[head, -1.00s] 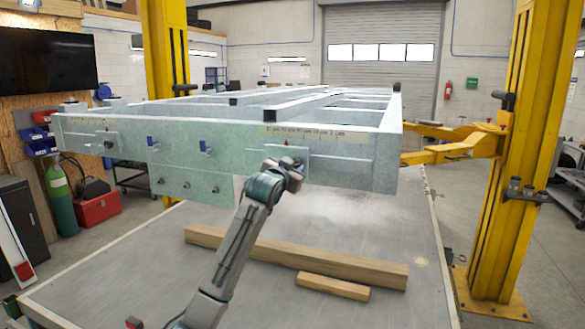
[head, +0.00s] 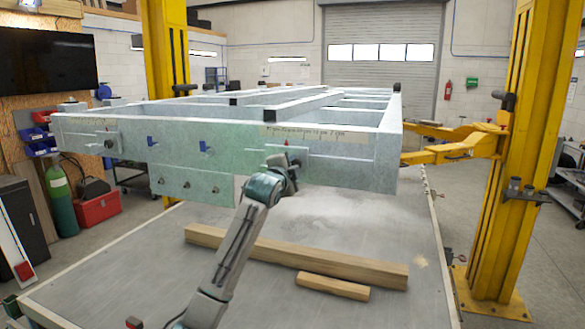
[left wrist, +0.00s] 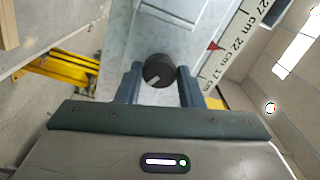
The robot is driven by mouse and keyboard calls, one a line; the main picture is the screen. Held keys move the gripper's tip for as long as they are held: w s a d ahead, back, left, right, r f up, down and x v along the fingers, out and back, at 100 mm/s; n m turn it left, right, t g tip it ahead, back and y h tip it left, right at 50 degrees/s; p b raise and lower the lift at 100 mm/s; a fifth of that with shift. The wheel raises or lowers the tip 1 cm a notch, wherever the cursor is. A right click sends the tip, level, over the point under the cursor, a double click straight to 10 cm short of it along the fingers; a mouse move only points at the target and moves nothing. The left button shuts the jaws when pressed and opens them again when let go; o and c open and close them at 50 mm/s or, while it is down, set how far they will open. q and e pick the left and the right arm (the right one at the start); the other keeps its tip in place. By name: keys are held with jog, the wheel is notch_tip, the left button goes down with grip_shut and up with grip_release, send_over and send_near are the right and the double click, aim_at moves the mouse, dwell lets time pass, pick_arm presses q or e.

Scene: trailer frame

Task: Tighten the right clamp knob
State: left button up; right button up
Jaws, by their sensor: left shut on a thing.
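The right clamp knob (left wrist: 160,70) is a dark round knob with a pale line on its face, seen in the left wrist view. My left gripper (left wrist: 159,84) has one finger on each side of the knob and is shut on it. In the head view my left gripper (head: 292,172) is at the right part of the trailer frame's front beam (head: 235,160); the knob is mostly hidden there by the hand. A ruler strip (left wrist: 232,48) with a red pointer (left wrist: 214,46) runs beside the knob. My right gripper is in neither view.
Another dark knob (head: 108,144) sits at the beam's left end. Two wooden beams (head: 335,286) lie on the platform below. A yellow lift post (head: 505,170) and its arm (head: 455,150) stand at the right.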

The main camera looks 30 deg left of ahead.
pick_arm(q)
jog(key=m, duration=1.2)
jog(key=shift+f, duration=0.15)
jog(key=shift+m, duration=0.3)
jog(key=o, duration=1)
